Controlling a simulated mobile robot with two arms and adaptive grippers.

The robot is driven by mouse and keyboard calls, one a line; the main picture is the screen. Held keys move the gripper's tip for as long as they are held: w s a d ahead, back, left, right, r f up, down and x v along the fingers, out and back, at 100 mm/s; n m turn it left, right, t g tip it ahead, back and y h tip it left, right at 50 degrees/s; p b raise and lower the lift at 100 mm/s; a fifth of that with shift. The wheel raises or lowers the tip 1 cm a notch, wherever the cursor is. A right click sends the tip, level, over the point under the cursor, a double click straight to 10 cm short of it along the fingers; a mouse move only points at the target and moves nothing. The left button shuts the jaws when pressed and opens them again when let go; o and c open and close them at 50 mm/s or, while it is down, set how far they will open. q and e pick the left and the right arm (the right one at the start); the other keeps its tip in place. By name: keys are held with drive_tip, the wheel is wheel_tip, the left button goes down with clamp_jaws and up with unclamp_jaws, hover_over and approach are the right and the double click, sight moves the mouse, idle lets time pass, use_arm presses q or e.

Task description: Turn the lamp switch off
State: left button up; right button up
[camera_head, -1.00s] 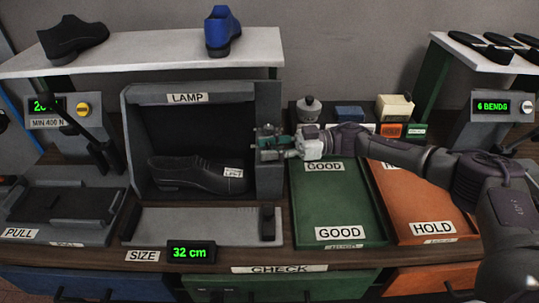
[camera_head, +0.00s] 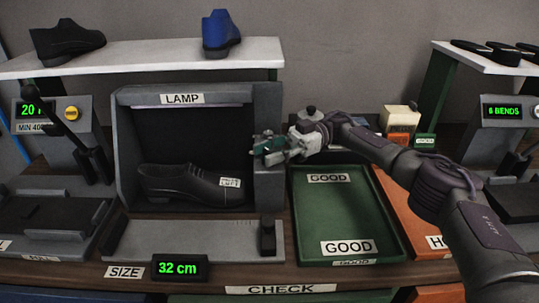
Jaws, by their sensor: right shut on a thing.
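The lamp box (camera_head: 127,150) is a dark grey open-fronted booth with a LAMP label on top. A thin pale strip (camera_head: 180,106) runs under its top edge, and the inside looks dark. A black shoe (camera_head: 185,184) with a small white tag lies inside. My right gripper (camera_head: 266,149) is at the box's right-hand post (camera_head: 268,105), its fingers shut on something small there. The lamp switch is hidden by the fingers, so its position cannot be told. My left gripper is out of view.
A green GOOD tray (camera_head: 338,210) and an orange HOLD tray (camera_head: 397,210) lie right of the box, under my right arm. A size gauge (camera_head: 190,236) reading 32 cm stands in front. A shelf (camera_head: 140,60) holds shoes above.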

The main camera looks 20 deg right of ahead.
sight(269, 151)
drive_tip(key=o, duration=1.2)
drive_tip(key=shift+c, duration=0.2)
drive_tip(key=shift+r, duration=0.1)
drive_tip(key=shift+r, duration=0.25)
wheel_tip(269, 151, up, 9)
drive_tip(key=shift+r, duration=0.2)
